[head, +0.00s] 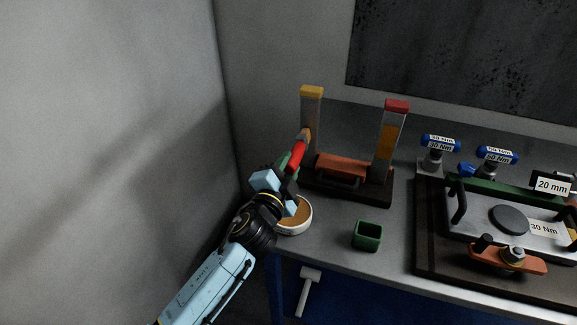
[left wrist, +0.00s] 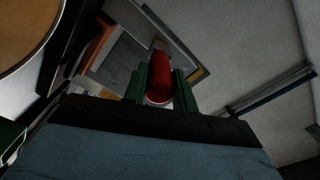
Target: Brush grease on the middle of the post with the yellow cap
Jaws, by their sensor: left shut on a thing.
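The post with the yellow cap (head: 312,108) stands upright at the left end of a dark base. My left gripper (head: 290,166) is shut on the red handle of a brush (head: 298,153). The brush points up, with its tan tip at the middle to lower part of that post; I cannot tell whether it touches. The left wrist view shows the red handle (left wrist: 158,86) between the green fingers. A round white tub (head: 308,218) of tan grease sits below the gripper, partly hidden by it. My right gripper is not in view.
A post with a red cap (head: 397,106) and an orange-tan patch stands right of it. An orange block (head: 341,165) lies between the posts. A green cup (head: 367,236) stands near the front edge. A plate fixture (head: 480,235) fills the right. A wall is close on the left.

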